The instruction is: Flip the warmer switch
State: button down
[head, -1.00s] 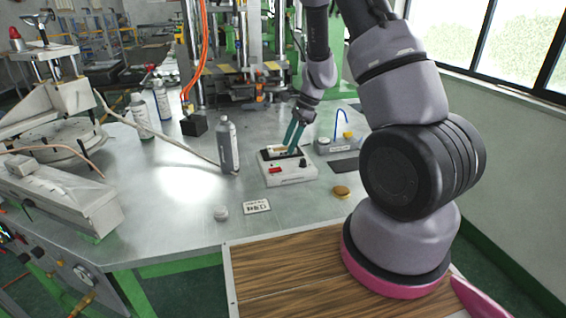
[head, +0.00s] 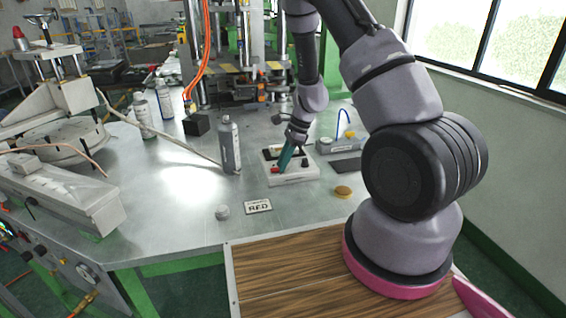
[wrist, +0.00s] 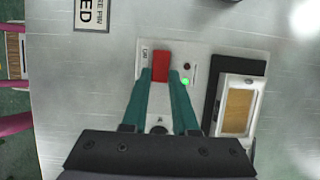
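The warmer (head: 300,178) is a low white box on the metal table, also in the wrist view (wrist: 200,62). Its red switch (head: 275,170) is on the front left in the head view and clear in the wrist view (wrist: 160,62). A small green light (wrist: 186,81) glows beside the switch. My gripper (head: 281,168) points down at the switch. In the wrist view its two teal fingertips (wrist: 162,80) are apart, at either side of the switch's near end. Whether they touch it I cannot tell.
A framed tan piece (wrist: 237,108) lies on the warmer's dark pad (wrist: 257,68). A label card (head: 258,206), a round grey piece (head: 222,212) and a yellow disc (head: 343,192) lie in front. A grey bottle (head: 230,145) stands left of the warmer. The front-left tabletop is clear.

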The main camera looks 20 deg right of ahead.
jog(key=shift+a+h, duration=0.2)
jog(key=shift+h, duration=0.1)
jog(key=shift+r+h, duration=0.1)
jog(key=shift+h, duration=0.5)
jog(key=c, duration=0.7)
grip_release()
jog(key=shift+r, duration=0.1)
jog(key=v, duration=1)
jog(key=shift+d+r, duration=0.15)
jog(key=shift+r, duration=0.2)
